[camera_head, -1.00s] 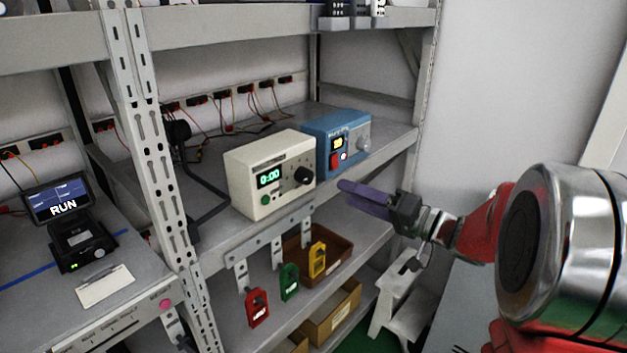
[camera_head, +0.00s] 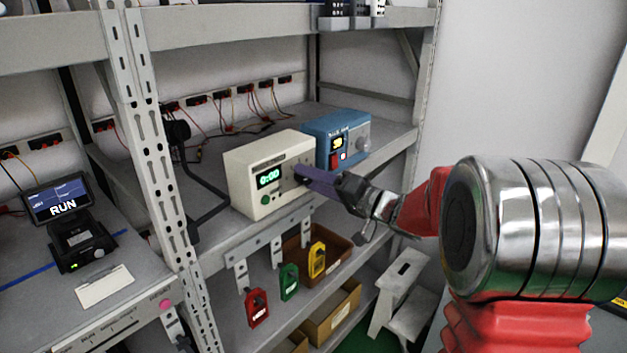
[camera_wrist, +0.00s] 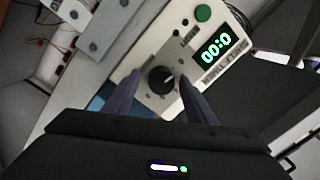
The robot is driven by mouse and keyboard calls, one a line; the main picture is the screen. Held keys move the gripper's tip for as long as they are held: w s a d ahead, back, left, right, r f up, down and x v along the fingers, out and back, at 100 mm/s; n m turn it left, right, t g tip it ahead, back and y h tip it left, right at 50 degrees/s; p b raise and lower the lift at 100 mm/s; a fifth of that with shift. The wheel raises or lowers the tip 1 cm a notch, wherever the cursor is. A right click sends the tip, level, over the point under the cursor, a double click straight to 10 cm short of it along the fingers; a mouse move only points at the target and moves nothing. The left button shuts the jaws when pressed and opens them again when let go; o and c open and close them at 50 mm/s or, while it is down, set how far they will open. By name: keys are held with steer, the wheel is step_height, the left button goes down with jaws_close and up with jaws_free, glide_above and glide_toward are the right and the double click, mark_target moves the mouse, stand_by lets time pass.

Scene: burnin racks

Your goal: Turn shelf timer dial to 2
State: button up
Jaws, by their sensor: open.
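The shelf timer (camera_head: 262,190) is a cream box on the middle shelf, with a green display reading 0:00 and a green button. Its black dial (camera_wrist: 161,80) with a white pointer mark shows in the wrist view, where the timer (camera_wrist: 150,38) appears turned over. My gripper (camera_head: 308,176) is at the timer's front in the head view and hides most of the dial. In the wrist view my gripper's (camera_wrist: 158,92) purple fingers are open, one on each side of the dial. I cannot tell whether they touch it. The dial's scale is too small to read.
A blue device (camera_head: 336,140) stands just right of the timer. Red, green and yellow tags (camera_head: 289,282) hang from the shelf edge below. A metal upright (camera_head: 160,170) stands to the left. A white step stool (camera_head: 400,295) is on the floor.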

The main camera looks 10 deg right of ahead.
steer(key=shift+c, duration=0.3)
steer(key=c, duration=0.9)
steer(key=shift+d, duration=0.2)
steer(key=shift+c, duration=0.4)
steer(key=shift+a, duration=0.15)
steer(key=shift+f+m, duration=0.1)
steer(key=shift+m, duration=0.2)
steer(key=m, duration=0.7)
steer(key=shift+f+m, duration=0.1)
steer(key=shift+m, duration=0.2)
